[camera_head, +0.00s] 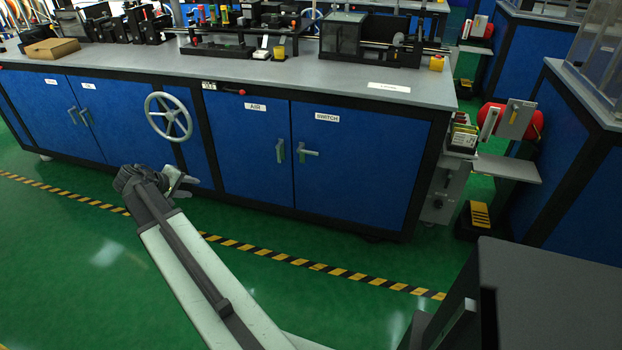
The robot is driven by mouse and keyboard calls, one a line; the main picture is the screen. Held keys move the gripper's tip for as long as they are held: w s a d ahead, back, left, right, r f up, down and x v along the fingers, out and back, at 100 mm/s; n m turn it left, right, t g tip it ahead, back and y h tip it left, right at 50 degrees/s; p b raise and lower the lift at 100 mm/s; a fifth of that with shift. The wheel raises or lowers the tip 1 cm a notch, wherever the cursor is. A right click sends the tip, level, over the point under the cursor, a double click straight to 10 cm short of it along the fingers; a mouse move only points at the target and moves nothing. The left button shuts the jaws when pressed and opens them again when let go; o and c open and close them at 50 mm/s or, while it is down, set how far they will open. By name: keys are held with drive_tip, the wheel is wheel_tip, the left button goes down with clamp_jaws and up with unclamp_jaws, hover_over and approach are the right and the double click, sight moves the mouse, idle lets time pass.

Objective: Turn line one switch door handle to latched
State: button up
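The switch door (340,180) is a blue cabinet panel with a white label reading SWITCH. Its handle (306,152) is a small grey lever near the door's left edge, and it lies about level, pointing right. The neighbouring AIR door (243,155) has a similar handle (280,151) that hangs upright. My gripper (181,181) is at the end of my arm, low in front of the cabinet, below the handwheel and well to the left of the switch handle. It touches neither handle. Its fingers are small and partly overlapped, so their opening is unclear.
A grey handwheel (169,117) sticks out from the cabinet left of the AIR door. Machines and a cardboard box (52,48) stand on the grey worktop (300,75). A side shelf (507,167) stands at the right. The green floor before the doors is clear, with striped tape (300,262).

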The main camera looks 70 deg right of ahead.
drive_tip(key=s+d+f+g+h+b, duration=0.1)
drive_tip(key=s+d+f+b, duration=0.25)
drive_tip(key=d, duration=0.45)
drive_tip(key=s+d+f+m+g+h+b, duration=0.1)
drive_tip(key=s+d+f+h+b, duration=0.15)
drive_tip(key=d+b, duration=0.4)
drive_tip(key=s+d+f+g+h+b, duration=0.1)
drive_tip(key=s+d+f+b, duration=0.25)
drive_tip(key=d, duration=0.55)
drive_tip(key=n+g+h+b, duration=0.1)
drive_tip(key=g+h+b, duration=0.2)
drive_tip(key=b, duration=0.7)
approach(310, 153)
drive_tip(key=x, duration=0.3)
drive_tip(key=shift+t, duration=0.3)
drive_tip(key=x, duration=0.7)
drive_tip(key=shift+s+d, duration=0.25)
drive_tip(key=shift+d, duration=0.05)
clamp_jaws()
